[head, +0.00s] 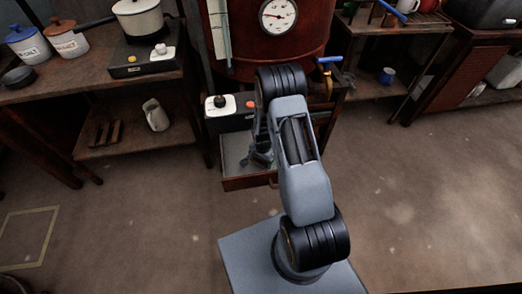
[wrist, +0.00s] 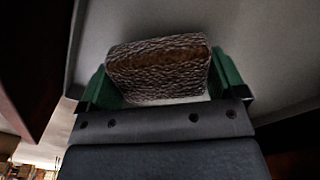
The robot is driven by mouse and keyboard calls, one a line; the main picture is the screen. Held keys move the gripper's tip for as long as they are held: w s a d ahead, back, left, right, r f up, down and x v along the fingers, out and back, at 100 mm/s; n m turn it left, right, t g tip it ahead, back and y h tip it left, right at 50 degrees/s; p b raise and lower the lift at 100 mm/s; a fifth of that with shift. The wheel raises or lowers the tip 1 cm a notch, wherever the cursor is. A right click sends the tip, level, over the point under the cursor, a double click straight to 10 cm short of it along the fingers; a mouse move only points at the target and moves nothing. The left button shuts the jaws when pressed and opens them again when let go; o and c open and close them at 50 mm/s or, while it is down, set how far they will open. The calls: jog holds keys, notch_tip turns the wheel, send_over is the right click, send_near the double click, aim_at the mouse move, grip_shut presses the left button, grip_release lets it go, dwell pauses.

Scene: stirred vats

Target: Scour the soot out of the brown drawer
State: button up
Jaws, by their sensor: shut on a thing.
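The brown drawer (head: 250,183) is pulled open under the red-brown vat in the head view, with a pale grey inside. My gripper (head: 259,160) reaches down into it. In the wrist view my gripper (wrist: 161,78) has its green fingers shut on a rough, brown-grey scouring pad (wrist: 155,72). The pad is against or just above the drawer's grey floor (wrist: 265,45); I cannot tell whether it touches. No clear soot patch shows, and my arm and the pad hide part of the floor.
The vat (head: 240,40) with a dial gauge (head: 278,15) stands above the drawer. A control box (head: 228,108) with knobs is just over it. A workbench (head: 80,80) with pots stands at left, shelves (head: 375,75) at right. The floor in front is clear.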

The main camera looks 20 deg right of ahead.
jog(key=shift+r+p, duration=1.75)
jog(key=shift+r, duration=0.95)
